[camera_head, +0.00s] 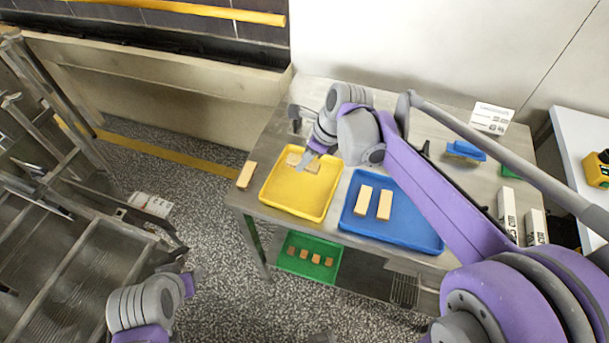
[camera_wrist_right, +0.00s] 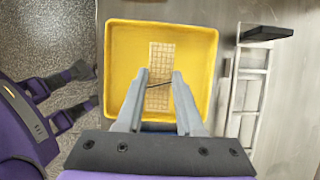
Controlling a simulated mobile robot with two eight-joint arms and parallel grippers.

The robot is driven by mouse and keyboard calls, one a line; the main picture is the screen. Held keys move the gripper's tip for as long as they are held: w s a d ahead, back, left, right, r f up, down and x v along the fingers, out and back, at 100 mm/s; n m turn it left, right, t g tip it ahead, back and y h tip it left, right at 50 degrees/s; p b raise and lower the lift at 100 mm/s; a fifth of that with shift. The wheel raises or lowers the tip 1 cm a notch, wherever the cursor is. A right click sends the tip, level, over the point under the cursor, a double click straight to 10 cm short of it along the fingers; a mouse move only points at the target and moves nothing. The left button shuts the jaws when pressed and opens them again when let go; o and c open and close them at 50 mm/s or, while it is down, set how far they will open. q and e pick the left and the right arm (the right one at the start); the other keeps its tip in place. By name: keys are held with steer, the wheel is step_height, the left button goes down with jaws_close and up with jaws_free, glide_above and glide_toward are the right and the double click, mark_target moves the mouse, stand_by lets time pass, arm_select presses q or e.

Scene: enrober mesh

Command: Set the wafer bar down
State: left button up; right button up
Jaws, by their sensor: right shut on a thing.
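My right gripper (camera_head: 305,162) reaches down over the yellow tray (camera_head: 326,199). It is shut on a wafer bar (camera_head: 313,166), whose ends show on both sides of the fingers. In the right wrist view the bar (camera_wrist_right: 161,55) is pale with a grid pattern, between the fingertips (camera_wrist_right: 160,80) and inside the outline of the yellow tray (camera_wrist_right: 205,40). I cannot tell whether the bar touches the tray floor. My left gripper (camera_head: 190,278) is at the lower left, away from the table; its jaws are unclear.
A blue tray (camera_head: 410,228) holds two bars (camera_head: 373,202). Another bar (camera_head: 246,175) lies at the left table edge (camera_head: 238,200). A green tray (camera_head: 310,268) with several small pieces is lower down. White boxes (camera_head: 507,212) stand at the right. A metal rack (camera_head: 70,250) is at left.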

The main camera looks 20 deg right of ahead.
mark_target(300, 181)
step_height(300, 181, down, 7)
steer(key=shift+f, duration=0.15)
stand_by(0.4)
steer(key=shift+f+b, duration=0.2)
steer(key=shift+b, duration=0.1)
steer(key=o, duration=1)
steer(key=shift+w, duration=0.1)
steer(key=shift+r, duration=0.1)
